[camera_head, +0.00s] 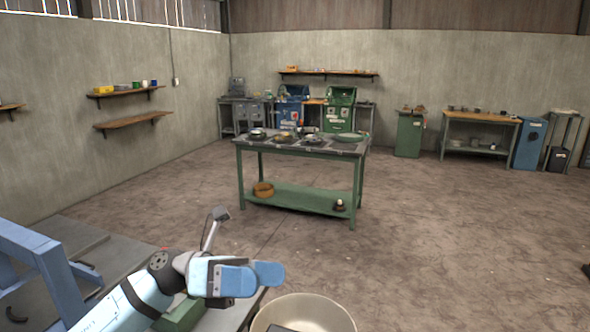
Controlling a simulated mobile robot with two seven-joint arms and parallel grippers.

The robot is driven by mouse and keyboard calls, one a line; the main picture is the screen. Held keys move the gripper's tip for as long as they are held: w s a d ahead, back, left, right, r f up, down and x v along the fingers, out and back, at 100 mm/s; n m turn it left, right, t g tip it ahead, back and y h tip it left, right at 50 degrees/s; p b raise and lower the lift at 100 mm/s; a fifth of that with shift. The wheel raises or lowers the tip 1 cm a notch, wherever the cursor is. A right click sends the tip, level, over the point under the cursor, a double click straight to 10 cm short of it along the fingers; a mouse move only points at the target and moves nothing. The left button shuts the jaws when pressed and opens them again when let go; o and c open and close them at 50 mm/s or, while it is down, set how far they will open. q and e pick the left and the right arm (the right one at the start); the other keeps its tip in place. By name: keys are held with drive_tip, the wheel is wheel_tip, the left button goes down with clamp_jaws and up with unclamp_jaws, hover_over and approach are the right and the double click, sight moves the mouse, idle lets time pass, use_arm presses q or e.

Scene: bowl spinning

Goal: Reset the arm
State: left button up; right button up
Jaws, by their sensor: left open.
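My left arm comes in from the lower left, pale blue and grey. Its left gripper (258,276) points right, with blue fingers open. I see nothing held between the fingers. The gripper is above and to the left of a large cream bowl (330,309) at the bottom edge. The bowl's lower part is cut off by the frame, and something dark shows at its bottom. My right gripper is not in view.
A blue frame (40,251) stands at the lower left on a grey surface (75,238). A green box (183,315) lies under my left arm. A green workbench (303,195) with bowls and dishes stands mid-room.

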use_arm(q)
drive_tip(key=a+f+m+t+y+p, duration=0.25)
drive_tip(key=f+m+t, duration=0.45)
drive_tip(key=m, duration=0.5)
drive_tip(key=a+f+m+t+y+p, duration=0.1)
drive_tip(key=a+f+m+t+y, duration=0.3)
drive_tip(key=m+t, duration=0.6)
drive_tip(key=a+f+m+t+y+p, duration=0.1)
drive_tip(key=a+f+m+t+y, duration=0.15)
drive_tip(key=f+m+t, duration=0.8)
drive_tip(key=s+a+f+n+g+y+p, duration=0.1)
drive_tip(key=s+a+f+n+g+y, duration=0.1)
drive_tip(key=s+f, duration=0.5)
drive_tip(key=s+a+f+n+g+y+p, duration=0.1)
drive_tip(key=s+a+f+n+g+y, duration=0.2)
drive_tip(key=s+f+n+g+y, duration=0.2)
drive_tip(key=s+f+g, duration=0.2)
drive_tip(key=s+g, duration=0.2)
drive_tip(key=s, duration=0.1)
drive_tip(key=shift+s+a+f+n, duration=0.15)
drive_tip(key=shift+s+f+n, duration=0.05)
drive_tip(key=shift+f+n, duration=0.2)
